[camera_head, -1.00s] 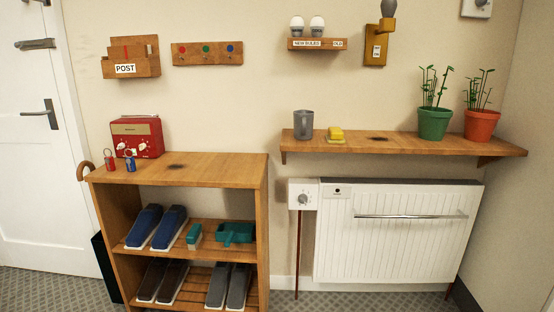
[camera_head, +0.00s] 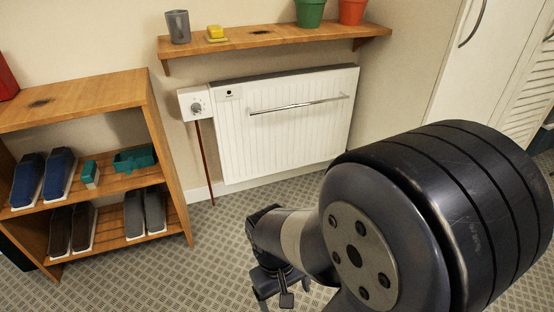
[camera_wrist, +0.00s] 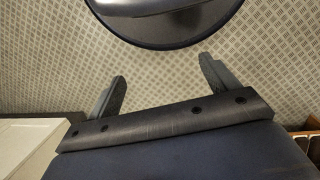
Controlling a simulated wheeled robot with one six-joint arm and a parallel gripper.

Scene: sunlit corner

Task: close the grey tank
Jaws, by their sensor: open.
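A grey cup-shaped vessel (camera_head: 178,27) stands upright at the left end of the wall shelf (camera_head: 275,38); it is the only grey container I see, and I take it for the grey tank. No separate lid shows, and I cannot tell whether its top is open. My gripper (camera_head: 275,287) hangs low over the floor in the head view, well below and to the right of the vessel. In the wrist view its two fingers (camera_wrist: 160,72) stand wide apart with nothing between them. The vessel is not in the wrist view.
A yellow block (camera_head: 215,32) sits right of the vessel, then green (camera_head: 309,11) and orange (camera_head: 352,10) pots. A white radiator (camera_head: 285,130) with a rail is below the shelf. A wooden shoe rack (camera_head: 160,150) stands left. The patterned floor (camera_head: 225,245) between is clear.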

